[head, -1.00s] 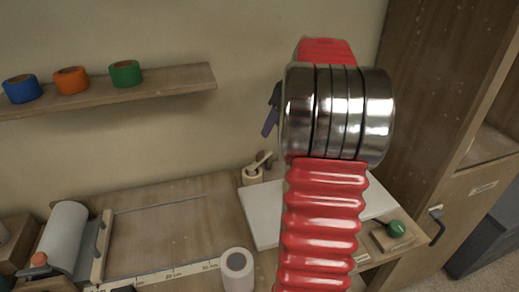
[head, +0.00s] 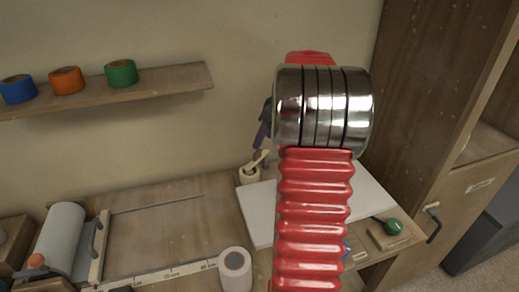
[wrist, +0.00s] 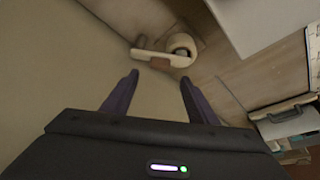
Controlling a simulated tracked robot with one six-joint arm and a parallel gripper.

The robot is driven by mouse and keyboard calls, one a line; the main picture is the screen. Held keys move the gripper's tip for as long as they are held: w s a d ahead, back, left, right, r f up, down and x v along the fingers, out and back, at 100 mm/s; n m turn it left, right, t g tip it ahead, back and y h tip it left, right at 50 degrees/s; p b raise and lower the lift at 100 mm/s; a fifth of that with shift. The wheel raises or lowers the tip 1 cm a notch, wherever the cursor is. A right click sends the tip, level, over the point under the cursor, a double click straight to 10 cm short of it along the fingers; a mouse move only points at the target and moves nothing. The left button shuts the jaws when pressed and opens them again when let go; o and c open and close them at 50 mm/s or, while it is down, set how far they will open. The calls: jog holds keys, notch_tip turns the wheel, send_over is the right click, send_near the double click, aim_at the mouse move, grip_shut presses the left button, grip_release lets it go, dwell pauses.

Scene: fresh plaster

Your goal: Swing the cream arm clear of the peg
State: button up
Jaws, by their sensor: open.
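The cream arm (wrist: 179,61) sits on a round pale holder (wrist: 182,42) in the wrist view, its free end reaching left. A small brown stub (wrist: 142,41), which looks like the peg, stands close to that free end; I cannot tell whether they touch. A brown handle piece is on the arm's near side. In the head view the cream arm (head: 261,160) shows small at the back of the bench, beside my red arm. My gripper (wrist: 159,77) is open and empty, its dark purple fingers pointing at the cream arm, apart from it. In the head view the gripper (head: 263,130) is partly hidden.
A white board (head: 258,215) lies right of the holder, partly behind my arm. A green knob (head: 393,226) on a wooden block is at the bench's right. A white roll (head: 235,270) stands in front. A shelf with tape rolls (head: 150,80) is on the wall.

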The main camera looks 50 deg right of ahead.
aim_at(258, 151)
jog(key=x, duration=0.7)
jog(key=shift+c, duration=0.5)
grip_shut()
jog(key=shift+d, duration=0.1)
